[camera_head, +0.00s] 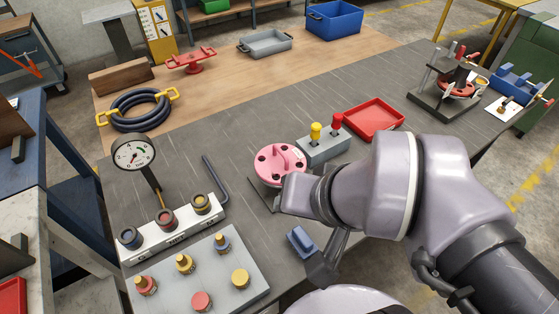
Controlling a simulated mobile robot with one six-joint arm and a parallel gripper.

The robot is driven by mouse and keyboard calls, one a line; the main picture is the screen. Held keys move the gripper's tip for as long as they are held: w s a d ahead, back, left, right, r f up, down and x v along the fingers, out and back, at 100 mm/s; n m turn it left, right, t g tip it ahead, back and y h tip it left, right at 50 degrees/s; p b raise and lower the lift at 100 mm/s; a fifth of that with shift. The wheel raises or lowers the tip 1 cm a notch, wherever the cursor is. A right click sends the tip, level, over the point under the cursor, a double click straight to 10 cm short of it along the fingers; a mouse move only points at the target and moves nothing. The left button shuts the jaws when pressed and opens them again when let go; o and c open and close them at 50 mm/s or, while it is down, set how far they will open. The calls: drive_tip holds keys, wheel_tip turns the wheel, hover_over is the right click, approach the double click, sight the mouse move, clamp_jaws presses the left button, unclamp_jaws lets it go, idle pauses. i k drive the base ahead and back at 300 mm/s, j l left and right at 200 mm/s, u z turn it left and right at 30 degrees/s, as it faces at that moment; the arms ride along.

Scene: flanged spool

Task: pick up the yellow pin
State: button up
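The yellow pin (316,131) stands upright in a grey block (325,150) near the middle of the table. A red pin (336,123) stands in the same block, just to its right. My arm reaches in from the lower right, and its wrist is in front of and below the block.
A pink flanged disc with holes (279,163) sits left of the block, close to my wrist. A red tray (374,121) lies to the right. A grey board with several coloured knobs (215,252) and a gauge (134,154) stand at left. The table behind the block is clear.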

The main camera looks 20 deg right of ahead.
sight(316, 128)
drive_tip(key=i+l+u, duration=0.15)
drive_tip(key=l+u, duration=0.15)
drive_tip(key=l, duration=0.45)
drive_tip(key=l+u, duration=0.3)
drive_tip(key=l, duration=0.45)
